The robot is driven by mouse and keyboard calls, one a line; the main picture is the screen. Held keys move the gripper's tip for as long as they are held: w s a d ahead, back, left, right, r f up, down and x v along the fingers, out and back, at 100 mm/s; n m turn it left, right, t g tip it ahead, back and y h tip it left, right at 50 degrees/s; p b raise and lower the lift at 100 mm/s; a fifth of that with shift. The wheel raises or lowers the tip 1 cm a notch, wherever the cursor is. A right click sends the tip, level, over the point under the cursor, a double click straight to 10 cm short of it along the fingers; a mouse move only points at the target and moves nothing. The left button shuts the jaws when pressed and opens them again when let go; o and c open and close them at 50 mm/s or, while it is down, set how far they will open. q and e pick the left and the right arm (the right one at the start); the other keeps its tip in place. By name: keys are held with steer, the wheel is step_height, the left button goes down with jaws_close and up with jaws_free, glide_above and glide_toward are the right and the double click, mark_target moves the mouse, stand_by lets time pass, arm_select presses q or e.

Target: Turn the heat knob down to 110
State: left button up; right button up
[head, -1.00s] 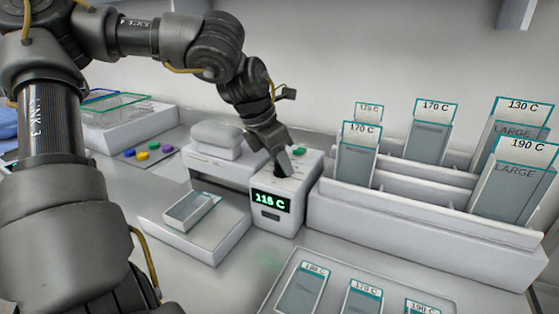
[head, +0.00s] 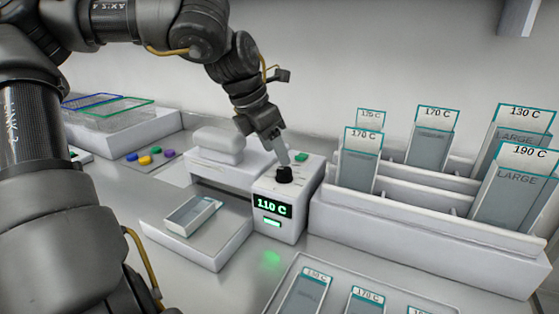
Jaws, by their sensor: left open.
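The black heat knob (head: 284,174) stands on top of the white control box (head: 290,228). The box's display (head: 272,205) reads 110 C in green, and a small green light (head: 271,222) is lit below it. My left gripper (head: 277,145) is above and slightly behind the knob, open, with its fingers pointing down. The fingertips look apart from the knob, with one finger close to it in the picture. My right gripper is not in view.
A white press (head: 217,150) stands left of the box, with a tray (head: 185,243) in front. A rack (head: 420,236) of labelled sleeves stands to the right. Coloured discs (head: 144,160) lie at left. A sleeve tray (head: 290,262) lies in front.

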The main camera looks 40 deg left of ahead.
arm_select(q)
steer(key=shift+v, duration=2.7)
